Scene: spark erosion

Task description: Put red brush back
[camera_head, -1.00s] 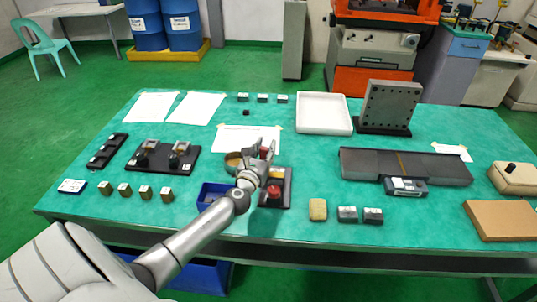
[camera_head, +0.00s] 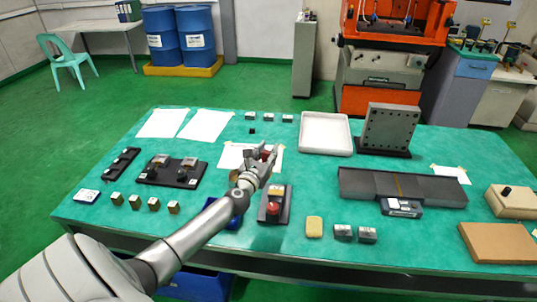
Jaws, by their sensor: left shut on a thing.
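My left gripper (camera_head: 268,154) reaches in from the left over the middle of the table. Its fingers are shut on a small red thing, which looks like the red brush (camera_head: 265,156); the fingers hide most of it. The gripper is in front of a white paper sheet (camera_head: 232,157); its height above the table is hard to tell. A blue tray (camera_head: 236,221) lies under my left forearm, which hides most of it. My right gripper is not in view.
A dark control box with a red button (camera_head: 273,208) sits right of the blue tray. A white tray (camera_head: 325,148), an upright drilled plate (camera_head: 389,127) and a long dark block (camera_head: 435,188) fill the right side. Small brass blocks (camera_head: 135,201) line the left front.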

